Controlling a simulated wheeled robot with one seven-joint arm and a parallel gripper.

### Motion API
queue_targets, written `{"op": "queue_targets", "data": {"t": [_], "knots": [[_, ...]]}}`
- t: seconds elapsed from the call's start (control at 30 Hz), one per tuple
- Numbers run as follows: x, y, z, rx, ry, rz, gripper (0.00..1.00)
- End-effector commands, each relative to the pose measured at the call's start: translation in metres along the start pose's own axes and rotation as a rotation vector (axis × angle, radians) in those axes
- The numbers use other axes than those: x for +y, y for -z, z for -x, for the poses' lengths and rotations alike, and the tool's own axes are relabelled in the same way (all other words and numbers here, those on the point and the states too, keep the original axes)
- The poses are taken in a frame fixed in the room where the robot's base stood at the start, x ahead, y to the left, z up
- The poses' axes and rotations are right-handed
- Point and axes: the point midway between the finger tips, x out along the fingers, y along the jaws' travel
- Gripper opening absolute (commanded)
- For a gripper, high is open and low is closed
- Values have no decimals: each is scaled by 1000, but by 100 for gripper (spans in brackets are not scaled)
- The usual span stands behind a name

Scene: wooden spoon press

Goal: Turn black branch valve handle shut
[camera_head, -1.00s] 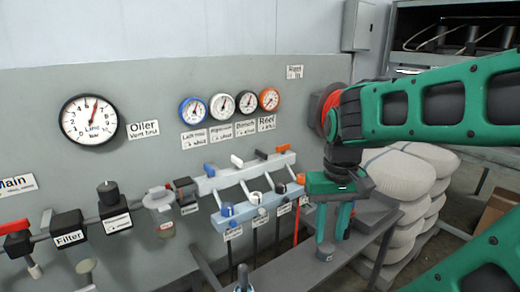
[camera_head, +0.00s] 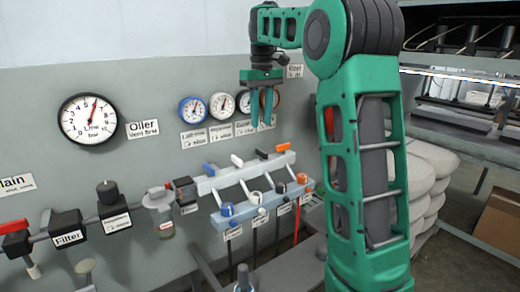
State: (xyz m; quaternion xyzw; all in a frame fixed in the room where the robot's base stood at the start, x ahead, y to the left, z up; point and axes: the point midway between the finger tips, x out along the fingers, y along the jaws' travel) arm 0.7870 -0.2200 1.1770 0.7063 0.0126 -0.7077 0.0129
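The black branch valve handle (camera_head: 262,154) is a short black lever on top of the pale manifold (camera_head: 228,180). It sits between the white handle (camera_head: 237,160) and the orange handle (camera_head: 283,147), and it points slantwise from the pipe. My gripper (camera_head: 261,124) hangs above the black handle in the picture, fingers pointing down, in front of the gauges. A gap shows between the two green fingers, with nothing in it. The fingers are apart from the handle.
A blue handle (camera_head: 209,168) is at the manifold's left end. Coloured knobs and hoses lie below. Small gauges (camera_head: 193,110) are on the wall, some partly hidden by my gripper. My arm hides part of the stacked sacks (camera_head: 430,170) at the right.

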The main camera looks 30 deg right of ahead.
Motion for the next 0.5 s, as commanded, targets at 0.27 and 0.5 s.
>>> {"op": "queue_targets", "data": {"t": [0.27, 0.5], "knots": [[1, -1, -38, -4, 1, -2, 29], [1, -1, -78, -2, 1, -3, 29]]}}
